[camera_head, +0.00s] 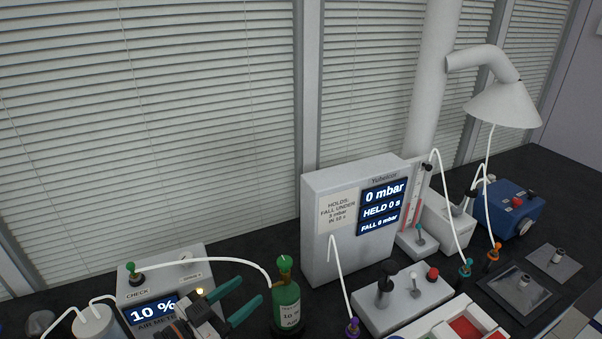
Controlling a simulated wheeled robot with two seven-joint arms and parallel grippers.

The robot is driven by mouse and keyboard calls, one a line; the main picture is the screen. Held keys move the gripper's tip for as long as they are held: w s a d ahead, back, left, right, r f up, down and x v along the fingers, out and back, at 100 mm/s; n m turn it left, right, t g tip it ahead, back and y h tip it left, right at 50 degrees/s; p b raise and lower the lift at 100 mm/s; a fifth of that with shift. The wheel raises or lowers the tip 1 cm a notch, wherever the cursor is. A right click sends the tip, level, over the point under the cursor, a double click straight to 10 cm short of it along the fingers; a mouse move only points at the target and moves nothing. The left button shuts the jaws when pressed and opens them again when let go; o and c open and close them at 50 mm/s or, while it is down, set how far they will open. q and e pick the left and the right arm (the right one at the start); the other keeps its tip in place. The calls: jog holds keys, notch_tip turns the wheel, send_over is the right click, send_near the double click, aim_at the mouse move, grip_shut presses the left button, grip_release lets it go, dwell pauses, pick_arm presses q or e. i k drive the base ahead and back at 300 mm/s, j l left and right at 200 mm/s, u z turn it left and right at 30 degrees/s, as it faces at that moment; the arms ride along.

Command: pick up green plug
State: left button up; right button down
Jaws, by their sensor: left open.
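A small green plug (130,268) stands upright on the CHECK side of the air meter (165,280) at the lower left. A white tube runs from it to a green bottle (288,303). The bottle has a label and a green top (284,264). My left gripper (250,289) is open, with teal fingers apart. It is in front of the air meter, to the right of the green plug and just left of the bottle in the picture. Nothing shows between the fingers. My right gripper is not in view.
A grey-white pressure box (335,246) reads 0 mbar. A purple plug (352,326), a teal plug (466,268) and an orange plug (493,253) have white tubes. A valve block (395,303), a tray (455,322) and a blue pump (503,208) crowd the right.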

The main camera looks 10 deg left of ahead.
aim_at(130, 266)
jog(key=k+l, duration=0.25)
jog(key=k, duration=0.2)
jog(key=k+l, duration=0.3)
jog(key=k, duration=0.2)
jog(key=k+l, duration=0.25)
jog(key=k, duration=0.2)
